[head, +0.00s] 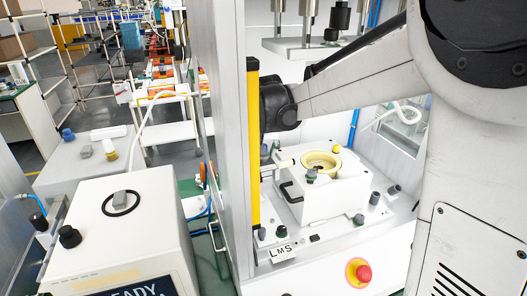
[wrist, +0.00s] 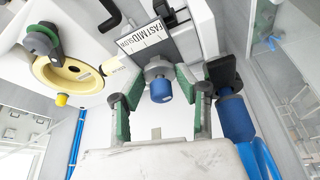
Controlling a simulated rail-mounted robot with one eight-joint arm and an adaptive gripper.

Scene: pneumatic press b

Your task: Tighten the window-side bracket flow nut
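In the wrist view my gripper (wrist: 160,78) is open, with one green-padded finger on each side of a blue knob (wrist: 161,91). The knob sits on a grey stem below a plate marked FAST, MID and SLOW (wrist: 150,36). I see a gap between the knob and each finger, so it is not gripped. A second blue cylinder (wrist: 236,118) on a dark fitting is just right of the right finger. I cannot tell for certain which is the bracket flow nut. In the head view the press frame hides my gripper.
A cream ring (wrist: 68,75) with a dark-green clamp is at the left in the wrist view; the ring also shows on the white fixture block (head: 317,200). Blue hoses run close by on the right (wrist: 262,158). A red button (head: 363,273) is at the press front.

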